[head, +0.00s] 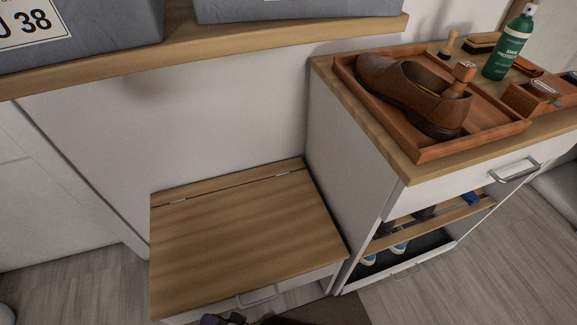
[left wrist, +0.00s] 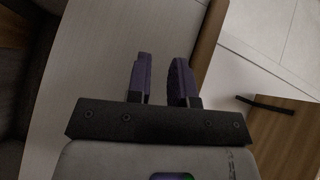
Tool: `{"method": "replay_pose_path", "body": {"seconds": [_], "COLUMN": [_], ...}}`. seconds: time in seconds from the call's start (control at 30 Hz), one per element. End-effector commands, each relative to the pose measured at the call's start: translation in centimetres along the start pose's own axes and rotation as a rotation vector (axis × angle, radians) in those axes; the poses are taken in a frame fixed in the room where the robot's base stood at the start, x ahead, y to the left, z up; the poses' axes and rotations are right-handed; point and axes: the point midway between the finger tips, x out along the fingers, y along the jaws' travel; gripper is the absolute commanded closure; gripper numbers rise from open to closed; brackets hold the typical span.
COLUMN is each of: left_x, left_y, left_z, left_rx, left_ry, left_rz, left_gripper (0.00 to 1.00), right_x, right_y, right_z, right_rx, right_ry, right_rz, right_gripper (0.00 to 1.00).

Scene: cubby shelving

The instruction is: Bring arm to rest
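My left gripper (head: 222,320) shows only as dark purple fingertips at the bottom edge of the head view, in front of the wooden-lidded bench (head: 245,235). In the left wrist view its two purple fingers (left wrist: 160,80) stand apart with a narrow gap and nothing between them. The left gripper is open and empty. The rest of the left arm is mostly out of the head view. My right gripper is in neither view.
A cabinet (head: 345,150) at right bears a wooden tray (head: 428,152) with a brown shoe (head: 400,90). A green spray can (head: 508,48) stands behind. A wall shelf (head: 215,48) with grey boxes (head: 85,30) crosses the upper left. The floor at lower right is clear.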

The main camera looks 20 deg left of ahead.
Motion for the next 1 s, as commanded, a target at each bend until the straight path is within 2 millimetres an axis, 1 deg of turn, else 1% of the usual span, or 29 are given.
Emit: {"method": "replay_pose_path", "body": {"seconds": [0.03, 0.1, 0.23, 0.37, 0.53, 0.67, 0.77, 0.93, 0.97, 1.0], "left_x": [0.8, 1.6, 2.4, 2.2, 0.9, -0.6, -2.0, -4.7, -5.1, -5.3], "left_y": [0.1, 0.5, 1.0, 1.1, 0.3, -1.0, -2.3, -5.2, -6.0, -7.7], "left_z": [0.4, 0.9, 1.5, 1.7, 1.6, 1.3, 1.0, 0.7, 0.6, 0.1], "left_rx": [0.016, 0.04, 0.072, 0.092, 0.105, 0.109, 0.108, 0.106, 0.107, 0.109], "left_ry": [-0.029, -0.058, -0.085, -0.078, -0.023, 0.049, 0.114, 0.246, 0.268, 0.258], "left_rz": [0.084, 0.204, 0.42, 0.636, 0.918, 1.111, 1.244, 1.456, 1.486, 1.477], "left_gripper": [0.79, 0.79, 0.79, 0.79, 0.79, 0.79, 0.79, 0.79, 0.79, 0.79], "right_x": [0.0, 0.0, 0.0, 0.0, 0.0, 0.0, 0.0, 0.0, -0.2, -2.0], "right_y": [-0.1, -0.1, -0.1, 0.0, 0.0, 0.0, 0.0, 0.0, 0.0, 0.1], "right_z": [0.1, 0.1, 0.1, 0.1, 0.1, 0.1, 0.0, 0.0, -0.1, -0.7], "right_rx": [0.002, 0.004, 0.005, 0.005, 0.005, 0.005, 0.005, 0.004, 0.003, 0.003], "right_ry": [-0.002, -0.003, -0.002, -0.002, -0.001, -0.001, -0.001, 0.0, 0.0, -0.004], "right_rz": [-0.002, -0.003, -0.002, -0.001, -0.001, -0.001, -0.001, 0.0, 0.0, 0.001], "right_gripper": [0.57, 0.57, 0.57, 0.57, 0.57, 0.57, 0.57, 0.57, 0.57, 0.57]}}
